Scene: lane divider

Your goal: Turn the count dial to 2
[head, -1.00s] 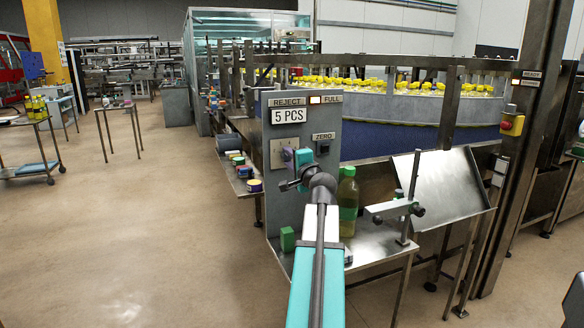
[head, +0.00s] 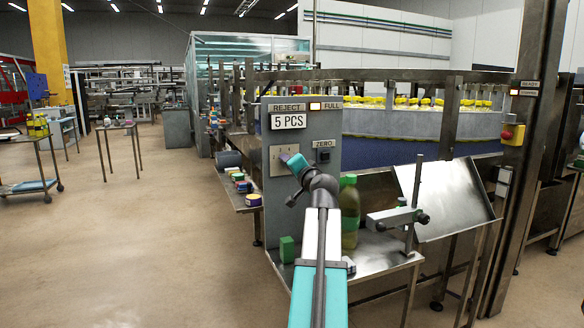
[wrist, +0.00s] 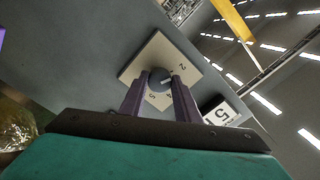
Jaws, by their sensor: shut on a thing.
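The count dial (wrist: 160,78) is a small dark round knob with a pale pointer mark, on a light square plate (wrist: 150,55) in the wrist view. A "2" shows on the plate's upper right; other digits are partly covered. My gripper (wrist: 161,77) has its two purple fingers on either side of the knob, shut on it. The exact pointer setting is hard to read. In the head view my gripper (head: 290,160) meets the plate (head: 276,168) on the grey panel (head: 300,200), hiding the knob. The display (head: 288,121) reads "5 PCS".
A ZERO button (head: 324,155) is right of the dial, close to my gripper. A green bottle (head: 349,212), a green block (head: 287,249) and a clamp stand (head: 397,217) are on the metal table below. Floor at left is open.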

